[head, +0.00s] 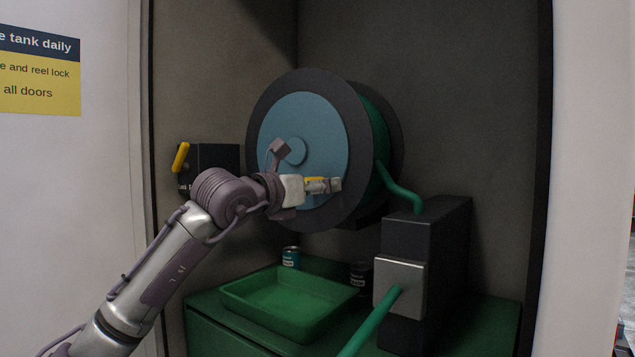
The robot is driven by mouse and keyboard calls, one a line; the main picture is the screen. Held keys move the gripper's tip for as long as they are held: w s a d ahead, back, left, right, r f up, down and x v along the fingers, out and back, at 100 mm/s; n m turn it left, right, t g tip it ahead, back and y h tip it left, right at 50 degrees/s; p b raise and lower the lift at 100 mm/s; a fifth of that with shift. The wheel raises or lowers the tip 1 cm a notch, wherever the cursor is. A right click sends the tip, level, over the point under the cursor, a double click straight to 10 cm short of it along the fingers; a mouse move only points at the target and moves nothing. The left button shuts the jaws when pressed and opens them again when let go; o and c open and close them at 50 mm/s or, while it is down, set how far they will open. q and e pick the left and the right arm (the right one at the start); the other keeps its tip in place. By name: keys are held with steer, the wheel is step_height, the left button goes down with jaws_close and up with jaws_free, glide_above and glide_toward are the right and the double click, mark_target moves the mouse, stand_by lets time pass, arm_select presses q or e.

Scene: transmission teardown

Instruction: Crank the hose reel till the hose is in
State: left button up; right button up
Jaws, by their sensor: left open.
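The hose reel (275,120) has a blue disc face, dark flanges and green hose (374,125) wound on it. The hose runs down to a dark box (440,235) and comes out through its light grey plate (410,272), leaving the picture at the bottom. My left gripper (330,185) is open in front of the lower right of the reel's disc. A yellow piece (314,180), perhaps the crank's grip, shows at its fingers; whether they touch it I cannot tell. My gripper and wrist hide part of the disc and any crank arm there. My right gripper is out of view.
A dark box with a yellow lever (181,157) is on the wall left of the reel. A green tray (290,305) and two cans, one blue (291,257) and one dark (361,273), stand on the green cabinet below. Cabinet walls close in on both sides.

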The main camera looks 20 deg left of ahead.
arm_select(q)
steer(key=shift+c, duration=0.5)
steer(key=shift+s, duration=0.1)
jaws_close()
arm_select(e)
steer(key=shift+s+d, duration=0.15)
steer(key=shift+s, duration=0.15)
arm_select(q)
steer(key=shift+r, duration=0.1)
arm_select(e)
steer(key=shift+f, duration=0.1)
